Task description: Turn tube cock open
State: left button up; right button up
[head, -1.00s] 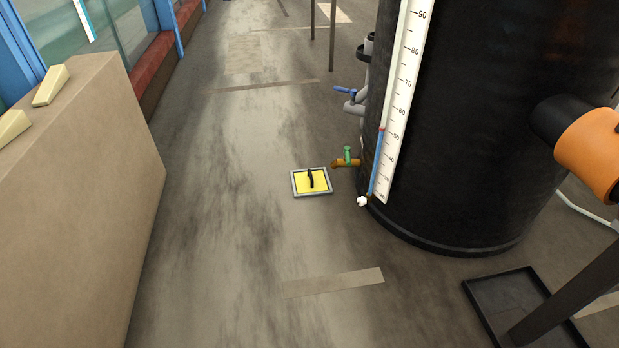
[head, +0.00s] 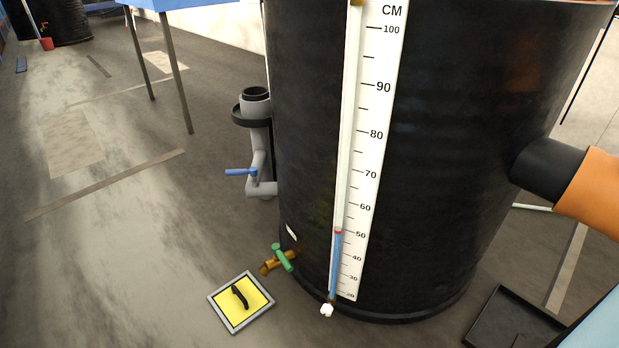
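A clear sight tube (head: 347,130) runs up the white centimetre scale (head: 376,130) on the black tank (head: 455,170). Blue liquid (head: 335,265) fills its lower part to a red mark near 50. A small white cock (head: 327,310) sits at the tube's foot, near the floor. Its exact handle position is too small to tell. A brass tap with a green handle (head: 283,258) sticks out of the tank to its left. Neither of my grippers is in view.
A yellow hatch with a black handle (head: 241,301) lies in the floor before the tap. A grey pipe with a blue lever (head: 241,172) stands at the tank's left. An orange pipe (head: 592,190) projects right, above a black tray (head: 515,325).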

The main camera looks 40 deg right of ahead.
aim_at(327, 310)
jog(key=i+z, duration=0.4)
jog(key=i+j+z, duration=0.2)
jog(key=z, duration=0.2)
jog(key=i+j+z, duration=0.4)
jog(key=k+l, duration=0.1)
